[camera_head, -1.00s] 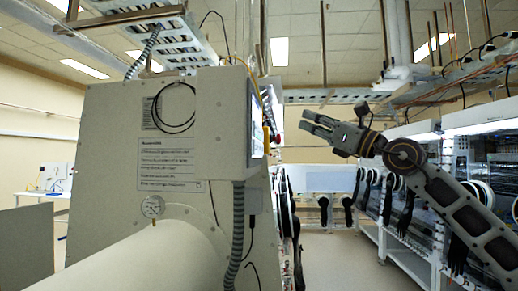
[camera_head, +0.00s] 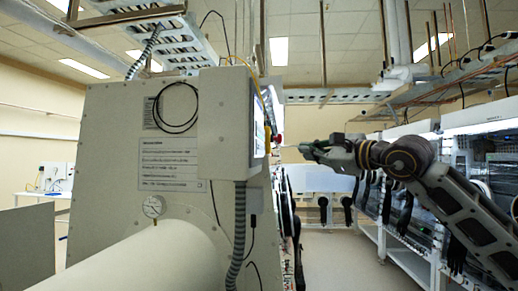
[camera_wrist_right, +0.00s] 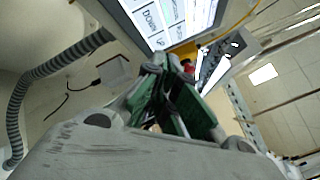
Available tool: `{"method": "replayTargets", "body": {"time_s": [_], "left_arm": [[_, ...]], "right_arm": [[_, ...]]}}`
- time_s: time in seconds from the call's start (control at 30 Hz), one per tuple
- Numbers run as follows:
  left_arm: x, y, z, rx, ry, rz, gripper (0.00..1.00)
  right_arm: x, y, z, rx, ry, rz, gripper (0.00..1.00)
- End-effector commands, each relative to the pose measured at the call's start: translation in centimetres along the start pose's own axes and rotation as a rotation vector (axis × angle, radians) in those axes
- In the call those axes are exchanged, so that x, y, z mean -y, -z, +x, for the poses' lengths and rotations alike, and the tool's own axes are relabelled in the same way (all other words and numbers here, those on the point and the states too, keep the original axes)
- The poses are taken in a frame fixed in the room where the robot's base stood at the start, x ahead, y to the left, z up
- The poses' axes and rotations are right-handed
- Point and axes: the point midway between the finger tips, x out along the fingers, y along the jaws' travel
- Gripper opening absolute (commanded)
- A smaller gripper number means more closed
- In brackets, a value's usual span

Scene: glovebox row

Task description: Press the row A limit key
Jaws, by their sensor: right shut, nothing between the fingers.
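The control panel (camera_head: 257,126) is on the side of the beige cabinet and shows nearly edge-on in the head view. In the right wrist view, the lit panel screen (camera_wrist_right: 172,14) is at the top, with pale keys, one reading DOWN. I cannot tell which key is the row A limit key. My right gripper (camera_head: 306,148) is shut and empty, pointing left towards the panel side, to its right in the head view. Its fingertips (camera_wrist_right: 165,66) show just below the screen's lower edge in the wrist view. I see no clear contact. My left gripper is not in view.
A red knob (camera_head: 278,139) sits beside the panel, close to my right gripper. A ribbed grey conduit (camera_head: 239,222) runs down the cabinet (camera_head: 110,130). Glovebox rows with black gloves (camera_head: 405,214) stand at right. The aisle floor (camera_head: 335,260) is clear.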

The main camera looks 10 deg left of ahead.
Motion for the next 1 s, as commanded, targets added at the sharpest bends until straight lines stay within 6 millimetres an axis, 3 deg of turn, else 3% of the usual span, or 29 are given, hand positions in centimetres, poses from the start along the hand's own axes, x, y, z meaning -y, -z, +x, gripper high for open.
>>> {"method": "replayTargets", "body": {"time_s": [0.57,1.0], "left_arm": [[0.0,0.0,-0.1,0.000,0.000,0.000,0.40],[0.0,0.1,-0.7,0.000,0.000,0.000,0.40]], "right_arm": [[-0.2,-0.3,0.3,0.003,-0.001,-0.001,0.00],[-1.9,-2.1,2.7,0.003,-0.002,-0.001,0.00]]}}
